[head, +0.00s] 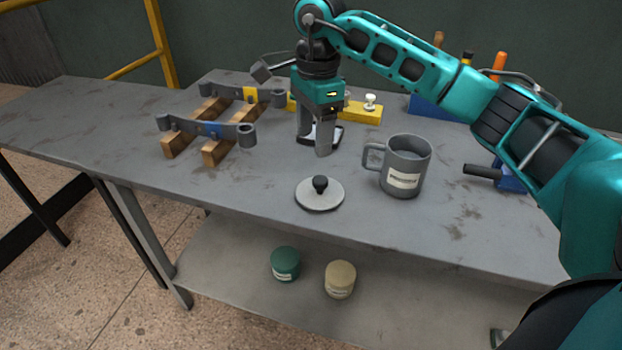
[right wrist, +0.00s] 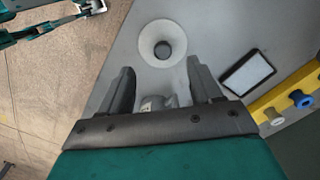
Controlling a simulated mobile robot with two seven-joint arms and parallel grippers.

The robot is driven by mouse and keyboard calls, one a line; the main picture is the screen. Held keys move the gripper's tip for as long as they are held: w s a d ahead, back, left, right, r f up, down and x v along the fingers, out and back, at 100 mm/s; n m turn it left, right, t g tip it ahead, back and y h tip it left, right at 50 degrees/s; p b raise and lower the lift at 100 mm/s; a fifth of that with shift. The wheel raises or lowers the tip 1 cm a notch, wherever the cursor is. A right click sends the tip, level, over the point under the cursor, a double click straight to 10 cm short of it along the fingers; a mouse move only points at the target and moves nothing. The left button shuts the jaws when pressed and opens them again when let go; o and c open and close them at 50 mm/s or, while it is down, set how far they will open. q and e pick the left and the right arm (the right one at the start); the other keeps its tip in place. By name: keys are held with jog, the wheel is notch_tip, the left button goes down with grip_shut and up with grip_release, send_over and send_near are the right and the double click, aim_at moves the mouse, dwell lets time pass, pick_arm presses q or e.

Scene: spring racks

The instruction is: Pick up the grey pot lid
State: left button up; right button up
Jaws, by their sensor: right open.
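The grey pot lid (head: 320,195) is a flat round disc with a dark knob. It lies on the grey workbench near its front edge in the head view. It also shows in the right wrist view (right wrist: 163,43), beyond the fingertips. My right gripper (head: 314,150) points down above the bench, behind the lid and apart from it. Its two fingers (right wrist: 163,78) are open with nothing held between them. My left gripper is not seen in the head view; a teal arm part shows at the upper left of the right wrist view.
A grey labelled mug (head: 405,166) stands right of the lid. Grey bars with rings (head: 207,128) rest on wooden blocks at left. A yellow strip (head: 362,112) and a dark-framed pad (right wrist: 248,72) lie behind. Green (head: 286,263) and beige (head: 340,279) jars stand on the lower shelf.

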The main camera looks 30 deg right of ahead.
send_over(320, 179)
jog(key=shift+h, duration=0.3)
jog(key=f, duration=0.6)
jog(key=shift+a+f+b, duration=0.2)
jog(key=shift+b, duration=0.1)
jog(key=shift+d+f, duration=0.2)
jog(key=shift+f, duration=2.7)
jog(key=shift+c, duration=0.4)
jog(key=c, duration=1)
